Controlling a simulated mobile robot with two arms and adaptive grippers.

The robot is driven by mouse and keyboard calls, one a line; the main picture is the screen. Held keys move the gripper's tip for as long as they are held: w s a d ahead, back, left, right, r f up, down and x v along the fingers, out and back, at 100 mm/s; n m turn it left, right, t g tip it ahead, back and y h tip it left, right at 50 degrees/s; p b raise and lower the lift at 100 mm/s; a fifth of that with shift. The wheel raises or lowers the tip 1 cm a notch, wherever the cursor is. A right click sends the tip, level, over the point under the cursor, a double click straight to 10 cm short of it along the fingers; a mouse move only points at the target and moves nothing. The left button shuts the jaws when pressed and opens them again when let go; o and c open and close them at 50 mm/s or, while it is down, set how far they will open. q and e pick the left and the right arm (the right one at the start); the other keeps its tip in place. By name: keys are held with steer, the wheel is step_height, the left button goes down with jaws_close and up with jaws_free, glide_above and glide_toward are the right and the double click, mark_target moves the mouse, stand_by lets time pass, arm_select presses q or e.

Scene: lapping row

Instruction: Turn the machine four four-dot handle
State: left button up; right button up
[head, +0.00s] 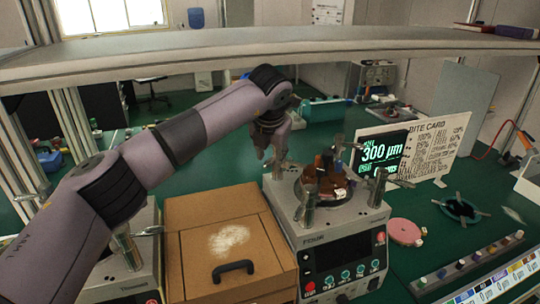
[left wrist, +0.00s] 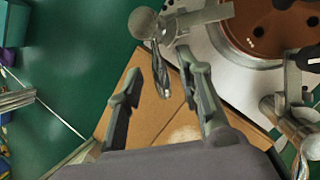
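Machine four (head: 335,235) is a pale lapping machine marked FOUR, right of centre in the head view. Metal posts with cross handles stand around its round plate, including a front left handle (head: 308,207) and a front right handle (head: 378,188). My left gripper (head: 273,155) is above the machine's back left corner. In the left wrist view it (left wrist: 160,68) is open, with a ball-ended metal handle (left wrist: 190,20) just beyond the fingertips. A metal shank shows between the fingers; I cannot tell if they touch it. My right gripper is out of view.
A cardboard box (head: 228,277) with a black grip stands left of machine four. A grey shelf (head: 270,50) crosses above the arm. Green bench shows beyond.

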arm_select(q)
steer(key=v, duration=1.2)
